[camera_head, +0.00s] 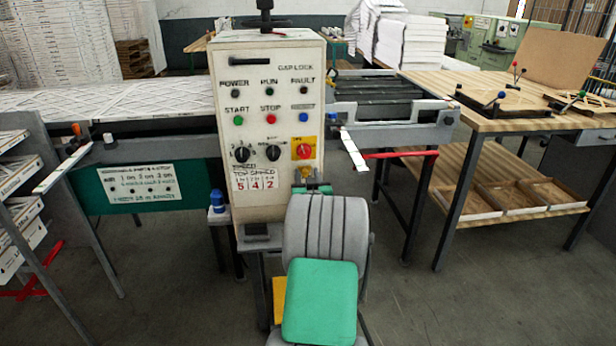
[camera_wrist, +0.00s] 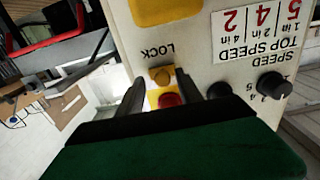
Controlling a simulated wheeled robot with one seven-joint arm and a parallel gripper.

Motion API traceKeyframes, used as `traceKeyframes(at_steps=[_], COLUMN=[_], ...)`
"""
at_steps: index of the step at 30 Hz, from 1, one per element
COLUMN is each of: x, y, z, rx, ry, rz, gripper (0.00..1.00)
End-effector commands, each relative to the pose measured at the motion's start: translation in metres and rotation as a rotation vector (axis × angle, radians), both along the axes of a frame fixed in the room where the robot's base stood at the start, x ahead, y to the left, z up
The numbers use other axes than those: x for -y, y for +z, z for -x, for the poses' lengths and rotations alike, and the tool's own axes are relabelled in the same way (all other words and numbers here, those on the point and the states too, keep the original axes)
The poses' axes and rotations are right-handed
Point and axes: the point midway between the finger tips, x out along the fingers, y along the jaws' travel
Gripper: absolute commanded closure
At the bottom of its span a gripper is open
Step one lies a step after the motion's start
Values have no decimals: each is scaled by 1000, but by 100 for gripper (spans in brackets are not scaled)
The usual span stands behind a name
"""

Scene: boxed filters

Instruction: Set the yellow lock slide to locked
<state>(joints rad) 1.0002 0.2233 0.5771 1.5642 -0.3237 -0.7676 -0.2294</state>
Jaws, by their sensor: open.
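The yellow lock slide (camera_wrist: 160,76) is a small orange-yellow piece on the cream control box (camera_head: 262,70). In the wrist view, which is upside down, it lies between the LOCK lettering (camera_wrist: 157,50) and the red knob (camera_wrist: 170,100) on its yellow plate. My gripper (camera_wrist: 160,79) is open, with one dark finger on either side of the slide in the picture. I cannot tell whether the fingers touch it. In the head view my arm covers the box's lower right edge, and the slide is too small to read. Its setting cannot be made out.
Two black selector knobs (camera_head: 273,153) and the red knob (camera_head: 304,152) sit close by on the box face. A red bar (camera_head: 400,154) sticks out right of the box. A wooden table (camera_head: 490,92) stands at the right, with open floor before it.

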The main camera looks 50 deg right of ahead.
Motion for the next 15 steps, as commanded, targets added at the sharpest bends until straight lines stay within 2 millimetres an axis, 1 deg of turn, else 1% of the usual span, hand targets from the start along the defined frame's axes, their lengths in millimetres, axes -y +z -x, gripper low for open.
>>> traceKeyframes(at_steps=[2,5,12,15], x=[-1,-8,-41,-50], y=[0,-1,-1,0], z=[1,10,46,55], rx=[0,0,1,1], ry=[0,-1,-4,-3], rz=[0,-1,0,1], gripper=[57,57,57,57])
